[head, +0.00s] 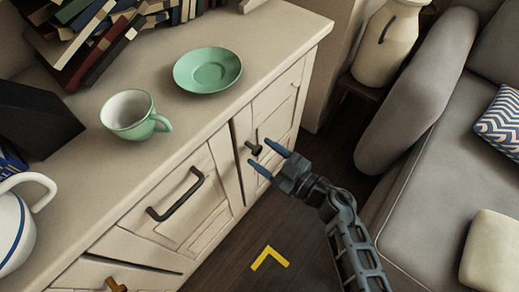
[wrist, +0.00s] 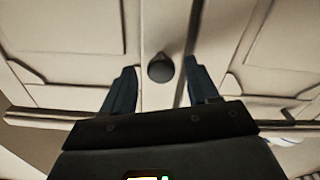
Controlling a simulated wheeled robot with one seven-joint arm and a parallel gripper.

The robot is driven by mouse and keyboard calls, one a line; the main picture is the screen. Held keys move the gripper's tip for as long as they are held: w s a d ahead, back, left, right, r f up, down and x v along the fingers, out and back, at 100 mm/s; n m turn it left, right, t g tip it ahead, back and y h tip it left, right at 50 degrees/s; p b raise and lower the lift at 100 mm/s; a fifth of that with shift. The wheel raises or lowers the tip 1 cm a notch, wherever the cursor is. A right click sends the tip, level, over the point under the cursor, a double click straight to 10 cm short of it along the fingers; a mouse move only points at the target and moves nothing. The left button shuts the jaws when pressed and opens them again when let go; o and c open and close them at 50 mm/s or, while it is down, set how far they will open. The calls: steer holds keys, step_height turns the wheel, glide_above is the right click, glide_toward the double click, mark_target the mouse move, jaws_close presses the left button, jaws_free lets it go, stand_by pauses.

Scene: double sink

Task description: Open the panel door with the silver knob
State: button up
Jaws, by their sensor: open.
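The cream cabinet's panel door (head: 277,100) is at its right end and looks closed. A dark round knob (wrist: 160,68) shows in the wrist view on the door front, close to a vertical seam; it looks dark grey rather than bright silver. In the head view a dark fitting (head: 254,149) on the door front stands just beyond my fingertips. My gripper (head: 267,157) is open in front of the door. In the wrist view its two fingers stand on either side of the knob, with gaps visible. I cannot tell the exact depth between fingertips and knob.
A green cup (head: 131,118) and saucer (head: 207,70) stand on the cabinet top. A black bar handle (head: 176,196) and a brass-coloured knob (head: 116,286) are farther left. A grey sofa (head: 432,150) stands at right, leaving a strip of dark floor (head: 262,222) between.

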steer(key=shift+x, duration=1.35)
steer(key=shift+c, duration=0.2)
jaws_close()
